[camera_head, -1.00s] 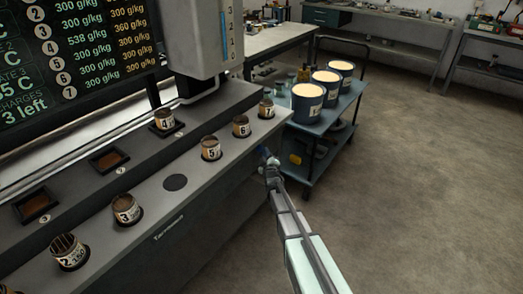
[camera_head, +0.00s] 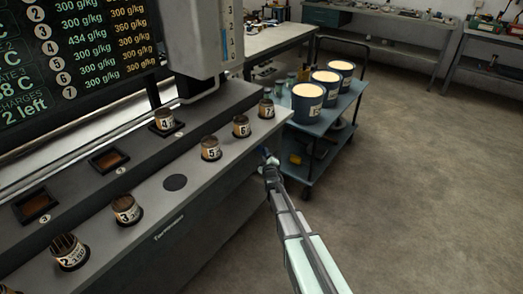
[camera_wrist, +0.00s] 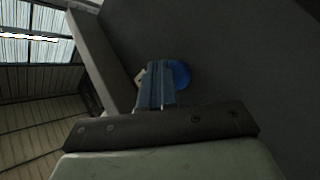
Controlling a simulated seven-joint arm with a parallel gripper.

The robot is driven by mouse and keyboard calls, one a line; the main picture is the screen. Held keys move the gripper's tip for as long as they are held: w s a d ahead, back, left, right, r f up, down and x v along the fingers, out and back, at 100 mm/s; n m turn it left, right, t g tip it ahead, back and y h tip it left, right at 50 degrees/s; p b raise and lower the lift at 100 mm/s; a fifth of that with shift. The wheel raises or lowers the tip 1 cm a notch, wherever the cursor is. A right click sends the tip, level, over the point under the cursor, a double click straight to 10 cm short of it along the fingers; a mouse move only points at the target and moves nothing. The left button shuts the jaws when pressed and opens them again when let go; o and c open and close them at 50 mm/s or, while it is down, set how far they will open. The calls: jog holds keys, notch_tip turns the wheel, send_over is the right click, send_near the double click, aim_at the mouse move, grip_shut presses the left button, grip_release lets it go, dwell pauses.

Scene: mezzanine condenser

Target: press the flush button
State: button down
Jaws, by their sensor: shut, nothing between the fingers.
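A round blue button (camera_wrist: 182,74), which I take to be the flush button, sits on the dark panel in the wrist view. My gripper (camera_wrist: 160,68) is shut and empty. Its fingertips overlap the button's left part in that view. I cannot tell whether they touch it. In the head view my gripper (camera_head: 268,158) is at the right end of the machine bench, just below its top edge. A small blue patch shows at its tip there; I cannot tell whether it is the button or my fingers.
The bench (camera_head: 215,175) carries several numbered canisters, including canister 5 (camera_head: 211,149) and canister 7 (camera_head: 267,109). A dark display (camera_head: 70,50) reads "2 left" for charges. A blue cart (camera_head: 322,119) with buckets stands close behind my gripper. The floor to the right is clear.

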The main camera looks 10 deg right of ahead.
jog(key=shift+s+d, duration=0.5)
jog(key=shift+s+d, duration=1.8)
